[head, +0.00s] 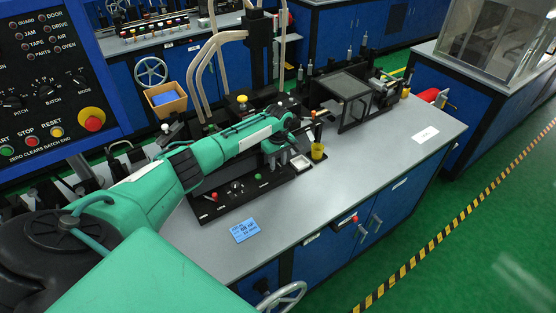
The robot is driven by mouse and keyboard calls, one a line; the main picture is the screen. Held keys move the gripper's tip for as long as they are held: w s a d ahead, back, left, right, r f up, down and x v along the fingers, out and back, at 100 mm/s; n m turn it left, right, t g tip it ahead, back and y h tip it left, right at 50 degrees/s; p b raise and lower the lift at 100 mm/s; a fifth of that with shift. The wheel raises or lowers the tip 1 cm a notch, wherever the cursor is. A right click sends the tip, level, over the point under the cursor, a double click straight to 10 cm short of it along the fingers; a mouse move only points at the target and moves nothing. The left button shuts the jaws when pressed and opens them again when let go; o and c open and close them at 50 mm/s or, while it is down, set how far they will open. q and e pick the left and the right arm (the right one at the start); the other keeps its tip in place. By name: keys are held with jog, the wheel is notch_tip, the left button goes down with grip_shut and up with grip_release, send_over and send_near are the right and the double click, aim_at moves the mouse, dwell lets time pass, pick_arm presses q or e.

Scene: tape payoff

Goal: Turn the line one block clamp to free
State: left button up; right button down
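The line one machine is a black panel (228,200) with small knobs and levers on the grey bench (345,195). My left arm, green, reaches across it from the left. My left gripper (304,128) is over the far right part of the machine, among small dark fittings near a yellow cup (318,152). Its fingers are small and dark here, so I cannot tell whether they are open or shut, or touching anything. I cannot pick out the block clamp for sure; the arm and gripper hide part of the machine. My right gripper is not in view.
A dark framed guard (352,92) stands on the bench right of my gripper. A blue card (244,229) lies at the bench's front left. A control panel (55,80) fills the upper left. The bench's front right is mostly clear; a striped floor line (455,225) runs beyond it.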

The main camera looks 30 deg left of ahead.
pick_arm(q)
jog(key=shift+c, duration=0.2)
grip_shut()
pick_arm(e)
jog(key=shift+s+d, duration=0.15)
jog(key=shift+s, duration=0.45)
